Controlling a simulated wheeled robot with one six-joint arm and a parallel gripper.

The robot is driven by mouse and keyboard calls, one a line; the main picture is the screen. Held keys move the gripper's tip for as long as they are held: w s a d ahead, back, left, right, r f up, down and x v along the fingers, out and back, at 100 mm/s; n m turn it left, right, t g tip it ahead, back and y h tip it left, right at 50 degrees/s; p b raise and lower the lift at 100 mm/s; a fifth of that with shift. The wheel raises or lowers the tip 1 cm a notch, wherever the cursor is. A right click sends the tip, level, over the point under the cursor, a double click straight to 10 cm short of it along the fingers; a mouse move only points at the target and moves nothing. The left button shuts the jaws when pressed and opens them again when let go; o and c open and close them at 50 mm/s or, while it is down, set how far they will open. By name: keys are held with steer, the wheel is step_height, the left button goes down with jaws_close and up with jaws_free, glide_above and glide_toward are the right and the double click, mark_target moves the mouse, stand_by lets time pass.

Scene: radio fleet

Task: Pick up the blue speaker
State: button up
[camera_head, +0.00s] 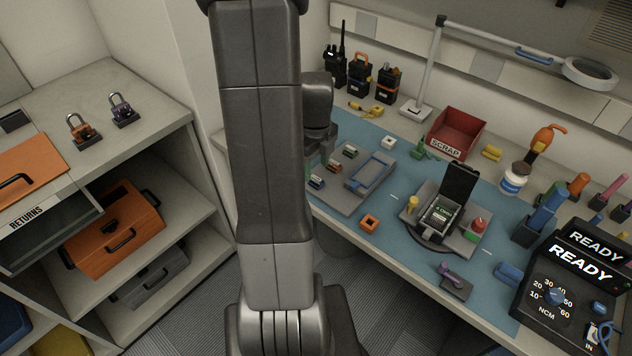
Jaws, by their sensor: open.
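A grey tray (340,196) on the blue bench mat holds several small dark parts with coloured marks. The part at its front left looks blue (317,183); it may be the blue speaker, but it is too small to be sure. A reddish part (333,166) and a green part (350,151) sit behind it. My gripper (322,152) shows only in part beside my arm, above the left end of this tray. It is open, and my arm hides much of it. I see nothing held in it.
An open grey device (440,214) stands mid-bench, with an orange square part (369,223) to its left. A red scrap bin (457,131), a magnifier lamp (417,108) and radios (360,76) stand behind. A black READY tester (568,290) is at right. Shelves (150,235) stand left.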

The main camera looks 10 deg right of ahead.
mark_target(317, 178)
step_height(317, 178, down, 3)
steer(key=shift+s+d+r, duration=0.1)
steer(key=shift+d+r, duration=0.05)
steer(key=shift+f, duration=0.65)
steer(key=shift+c, duration=0.2)
steer(key=c, duration=1)
steer(key=shift+r, duration=0.1)
step_height(317, 178, up, 10)
